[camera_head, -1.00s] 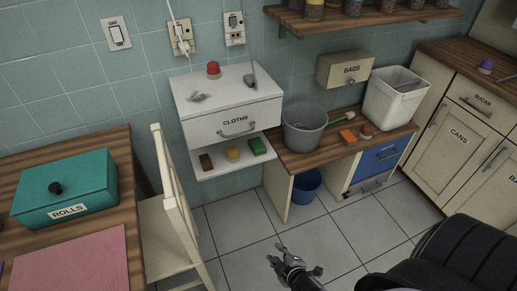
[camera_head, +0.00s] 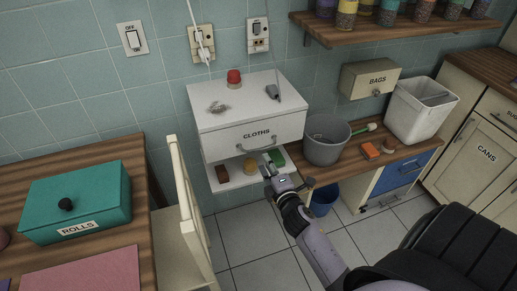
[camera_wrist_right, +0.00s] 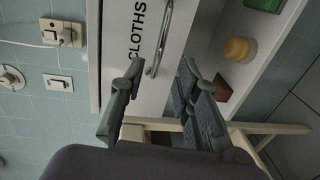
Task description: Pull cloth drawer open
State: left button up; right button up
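The white cloths drawer (camera_head: 230,141) is the front of a wall-mounted white cabinet, with a dark "CLOTHS" label and a metal bar handle (camera_head: 258,145). The drawer looks shut. My right gripper (camera_head: 271,174) is just below and in front of the drawer, over the shelf edge. In the right wrist view the gripper (camera_wrist_right: 155,95) has its fingers apart, with nothing between them. The handle (camera_wrist_right: 160,45) lies ahead of the fingertips there, and I see no contact. My left gripper is not in view.
Below the drawer, an open shelf (camera_head: 233,180) holds a brown block, a yellow round item and a green item. A grey bucket (camera_head: 326,140) stands to the right. A cream chair (camera_head: 190,210) stands close at left, beside a wooden table with a teal rolls box (camera_head: 76,200).

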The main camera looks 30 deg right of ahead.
aim_at(258, 150)
jog(key=x, duration=0.8)
jog(key=shift+w, duration=0.15)
grip_shut()
dwell(0.6)
